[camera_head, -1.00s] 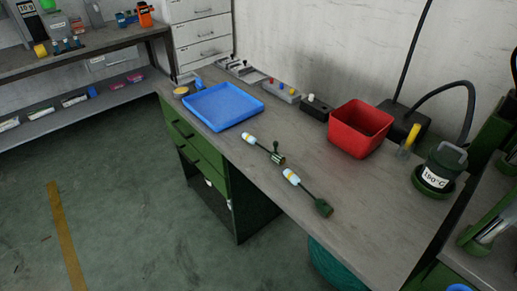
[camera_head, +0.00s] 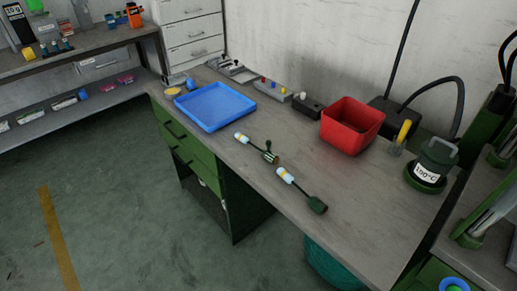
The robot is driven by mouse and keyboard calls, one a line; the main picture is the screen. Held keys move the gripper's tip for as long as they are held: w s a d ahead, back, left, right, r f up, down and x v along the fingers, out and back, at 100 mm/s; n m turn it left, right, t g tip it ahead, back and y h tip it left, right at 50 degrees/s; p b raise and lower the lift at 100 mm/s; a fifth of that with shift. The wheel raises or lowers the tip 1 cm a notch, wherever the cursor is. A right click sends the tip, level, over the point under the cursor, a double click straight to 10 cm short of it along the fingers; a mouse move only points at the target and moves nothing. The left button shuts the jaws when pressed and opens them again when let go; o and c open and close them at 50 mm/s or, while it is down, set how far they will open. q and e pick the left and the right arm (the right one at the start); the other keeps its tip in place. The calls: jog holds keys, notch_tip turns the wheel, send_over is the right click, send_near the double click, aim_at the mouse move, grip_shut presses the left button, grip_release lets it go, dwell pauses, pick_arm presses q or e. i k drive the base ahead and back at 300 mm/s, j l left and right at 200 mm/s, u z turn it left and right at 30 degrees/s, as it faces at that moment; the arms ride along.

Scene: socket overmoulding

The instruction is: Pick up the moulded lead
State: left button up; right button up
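Two leads lie on the grey workbench (camera_head: 345,200). Each has a light, banded end and a dark green end joined by a short dark cable. One lead (camera_head: 241,138) lies nearer the blue tray, and its dark end has a small upright stub. The other lead (camera_head: 286,175) lies nearer the front edge, with its blocky dark end to the right. I cannot tell from their look alone which one is the moulded lead. Neither of my grippers shows in the head view.
A blue tray (camera_head: 215,107), a red bin (camera_head: 351,126) and a labelled green pot (camera_head: 427,174) stand on the bench. Small boxes with coloured knobs (camera_head: 271,89) line the wall side. Green machinery (camera_head: 480,225) stands at the right. The bench front around the leads is clear.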

aim_at(271, 157)
jog(key=z, duration=0.35)
jog(key=i+j+z, duration=0.15)
jog(key=j+z, duration=0.3)
jog(key=i+j+z, duration=0.1)
jog(key=j+z, duration=0.7)
jog(key=j, duration=1.55)
